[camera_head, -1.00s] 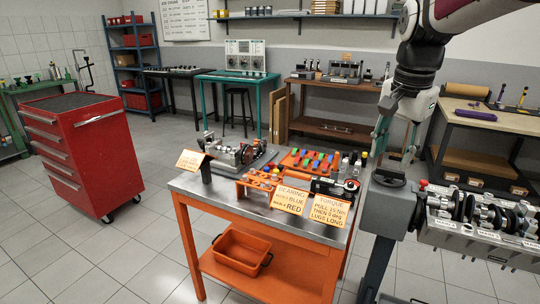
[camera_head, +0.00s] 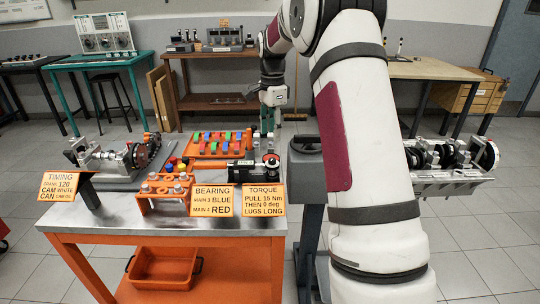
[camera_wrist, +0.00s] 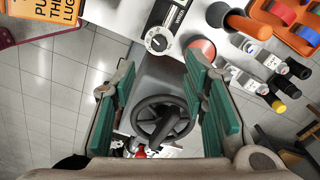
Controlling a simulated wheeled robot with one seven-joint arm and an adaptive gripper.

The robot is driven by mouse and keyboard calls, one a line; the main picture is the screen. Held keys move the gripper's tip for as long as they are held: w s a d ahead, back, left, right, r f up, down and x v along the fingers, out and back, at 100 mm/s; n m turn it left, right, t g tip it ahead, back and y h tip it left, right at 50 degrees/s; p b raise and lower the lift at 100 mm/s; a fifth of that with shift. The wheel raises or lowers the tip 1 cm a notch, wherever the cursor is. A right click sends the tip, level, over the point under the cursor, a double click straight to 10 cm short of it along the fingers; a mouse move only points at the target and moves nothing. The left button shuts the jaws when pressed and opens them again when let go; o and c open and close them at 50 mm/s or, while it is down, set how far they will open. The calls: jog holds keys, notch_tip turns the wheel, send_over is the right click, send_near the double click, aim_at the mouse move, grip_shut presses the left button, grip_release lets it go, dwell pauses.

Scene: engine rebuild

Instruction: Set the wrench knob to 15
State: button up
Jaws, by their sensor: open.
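My gripper (camera_head: 266,120) hangs beyond the bench's right end, pointing down. In the wrist view my gripper (camera_wrist: 163,100) is open and empty, its green pads apart. The knob lies beyond the fingertips, untouched.
A dark handwheel (camera_wrist: 160,120) on the engine stand lies below the fingers. The torque card (camera_head: 264,199) stands in front of the wrench. The engine block (camera_head: 440,185) is at right, partly behind my arm.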

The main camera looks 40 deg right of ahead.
aim_at(272, 159)
notch_tip(272, 159, down, 9)
jog(key=shift+f, duration=0.2)
dwell(0.3)
grip_shut()
